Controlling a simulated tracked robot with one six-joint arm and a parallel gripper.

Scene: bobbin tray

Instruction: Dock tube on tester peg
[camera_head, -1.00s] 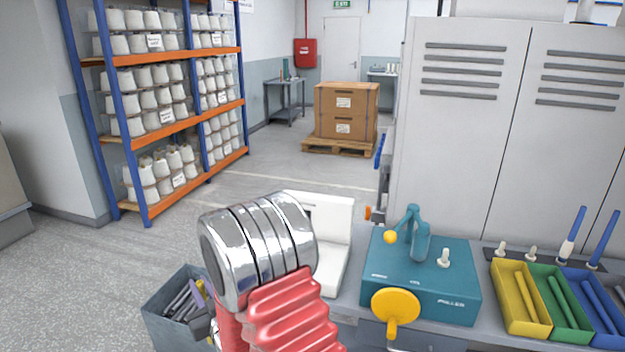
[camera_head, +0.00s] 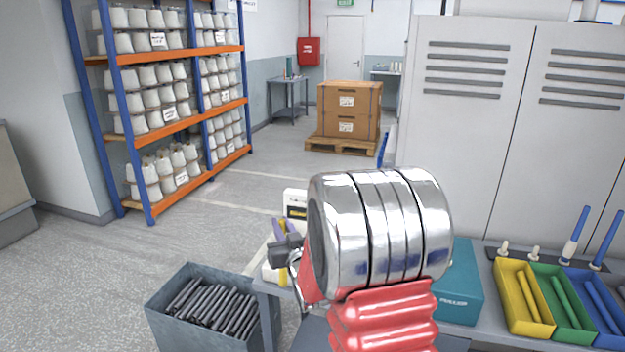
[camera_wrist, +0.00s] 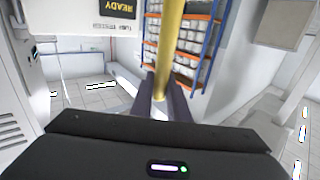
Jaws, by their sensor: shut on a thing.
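My gripper (camera_wrist: 161,98) has two dark purple fingers, shut on a yellow tube (camera_wrist: 171,42) that stands out lengthwise between them in the wrist view. In the head view the gripper (camera_head: 284,238) is small and partly behind my chrome wrist, with bits of the yellow tube (camera_head: 283,278) showing. The white tester (camera_head: 296,195) is just behind the gripper and mostly hidden by my arm. In the wrist view its white body (camera_wrist: 60,13) and dark screen with "READY" (camera_wrist: 117,9) are at the top left, beside the tube. I cannot see the tester peg.
A grey bin (camera_head: 195,335) of dark tubes stands left of the bench. A teal machine (camera_head: 460,285) is mostly hidden behind my arm. Yellow (camera_head: 512,315), green (camera_head: 550,325) and blue (camera_head: 590,325) trays sit at the right. Lockers (camera_head: 465,130) stand behind.

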